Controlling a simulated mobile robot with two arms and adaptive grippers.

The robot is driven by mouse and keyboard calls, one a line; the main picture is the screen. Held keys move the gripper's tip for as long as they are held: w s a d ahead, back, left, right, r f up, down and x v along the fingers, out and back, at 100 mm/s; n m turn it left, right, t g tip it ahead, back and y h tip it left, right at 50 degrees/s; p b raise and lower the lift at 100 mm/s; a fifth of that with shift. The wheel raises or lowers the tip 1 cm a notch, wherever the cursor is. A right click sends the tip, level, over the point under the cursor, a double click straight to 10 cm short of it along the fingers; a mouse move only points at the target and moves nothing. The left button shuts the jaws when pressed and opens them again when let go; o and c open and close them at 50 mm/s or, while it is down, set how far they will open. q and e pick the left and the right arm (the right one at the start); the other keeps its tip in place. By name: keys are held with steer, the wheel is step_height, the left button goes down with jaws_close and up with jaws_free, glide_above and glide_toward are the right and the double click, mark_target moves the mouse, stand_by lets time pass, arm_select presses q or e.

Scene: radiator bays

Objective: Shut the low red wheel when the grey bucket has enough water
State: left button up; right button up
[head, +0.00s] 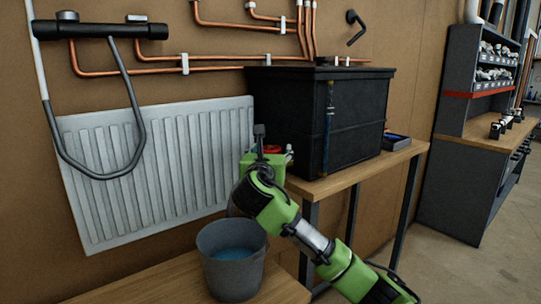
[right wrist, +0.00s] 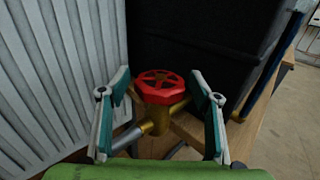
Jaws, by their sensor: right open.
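The grey bucket (head: 213,275) stands on a wooden bench in the head view, with blue water (head: 235,254) in it below the rim. The red wheel (right wrist: 160,87) sits on a brass valve in the right wrist view, and a sliver of it shows in the head view (head: 272,149). My right gripper (right wrist: 160,92) is open, with one finger on each side of the wheel; I cannot tell whether they touch it. In the head view my right gripper (head: 273,146) is above and behind the bucket, beside the black tank (head: 350,115). Any water stream is hidden. My left gripper is out of view.
A white radiator (head: 160,165) hangs on the wall at left, with a black bar and hose (head: 130,90) in front. The tank stands on a wooden table (head: 350,178). Copper pipes (head: 200,69) run above. A shelf unit (head: 470,130) stands at right, with open floor before it.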

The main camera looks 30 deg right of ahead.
steer(key=c, duration=1.1)
steer(key=shift+c, duration=0.2)
steer(key=shift+s+r+n+t+y+p, duration=0.15)
steer(key=shift+n+t+y+p, duration=0.3)
steer(key=shift+p, duration=0.5)
steer(key=n+t+y+p, duration=0.1)
steer(key=n+y+p, duration=0.2)
steer(key=y+p, duration=0.1)
steer(key=n+t+y+p, duration=0.2)
steer(key=n+y+p, duration=0.1)
steer(key=y+p, duration=0.1)
steer(key=shift+d+n+y, duration=0.1)
steer(key=shift+n+y, duration=0.15)
steer(key=shift+y, duration=0.6)
steer(key=shift+n+y+p, duration=0.65)
steer(key=shift+n+y, duration=0.05)
steer(key=shift+y, duration=0.4)
steer(key=shift+f+n+y+p, duration=0.2)
steer(key=shift+n+y+p, duration=0.6)
steer(key=shift+y, duration=0.6)
